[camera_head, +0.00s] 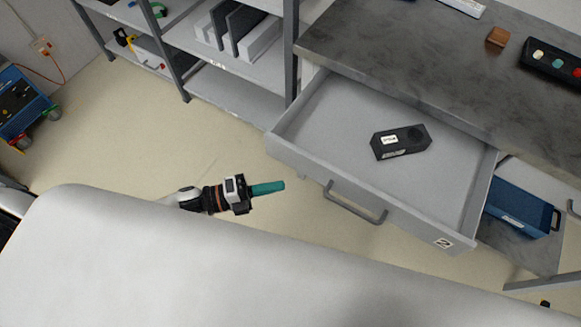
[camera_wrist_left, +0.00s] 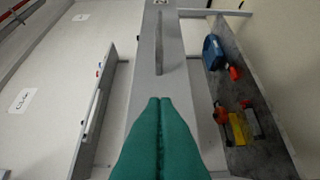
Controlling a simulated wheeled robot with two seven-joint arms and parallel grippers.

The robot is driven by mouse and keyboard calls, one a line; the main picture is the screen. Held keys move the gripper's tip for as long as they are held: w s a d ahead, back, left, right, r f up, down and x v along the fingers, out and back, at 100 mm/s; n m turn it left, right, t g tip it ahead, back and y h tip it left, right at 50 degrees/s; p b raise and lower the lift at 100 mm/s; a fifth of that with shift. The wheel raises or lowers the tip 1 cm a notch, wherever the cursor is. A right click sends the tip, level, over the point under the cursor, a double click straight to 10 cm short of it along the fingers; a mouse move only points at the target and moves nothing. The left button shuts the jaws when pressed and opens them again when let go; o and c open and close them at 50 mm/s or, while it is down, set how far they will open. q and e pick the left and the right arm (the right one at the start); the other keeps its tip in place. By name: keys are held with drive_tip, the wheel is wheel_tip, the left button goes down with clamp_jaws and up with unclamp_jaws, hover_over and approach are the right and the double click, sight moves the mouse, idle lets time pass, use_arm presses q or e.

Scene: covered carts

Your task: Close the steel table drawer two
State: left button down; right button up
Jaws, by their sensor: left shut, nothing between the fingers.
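The steel table drawer two (camera_head: 378,206) is pulled open in the head view, with a "2" label at the right of its front panel. Its bar handle (camera_head: 354,204) is on the front; the wrist view also shows the drawer front (camera_wrist_left: 146,82) and the handle (camera_wrist_left: 159,48). A black device (camera_head: 401,142) lies inside the drawer. My left gripper (camera_head: 284,186) has teal fingers and is shut and empty. It is in front of the drawer, left of the handle, apart from it in the head view. My right gripper is not in view.
The grey tabletop (camera_head: 440,60) is above the drawer, with a brown block (camera_head: 497,36) and a black button box (camera_head: 553,64) on it. A blue case (camera_head: 520,207) is on the lower shelf at right. Shelving (camera_head: 230,97) stands at the back left. Bare floor lies left of the drawer.

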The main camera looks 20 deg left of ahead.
sight(308, 168)
use_arm(q)
drive_tip(key=w+d, duration=0.1)
drive_tip(key=w, duration=0.1)
drive_tip(key=w+d+p, duration=0.1)
drive_tip(key=w+d, duration=0.1)
drive_tip(key=shift+w, duration=0.15)
drive_tip(key=shift+w+d, duration=0.1)
drive_tip(key=shift+w, duration=0.3)
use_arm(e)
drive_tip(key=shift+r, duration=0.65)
use_arm(q)
drive_tip(key=shift+w, duration=0.1)
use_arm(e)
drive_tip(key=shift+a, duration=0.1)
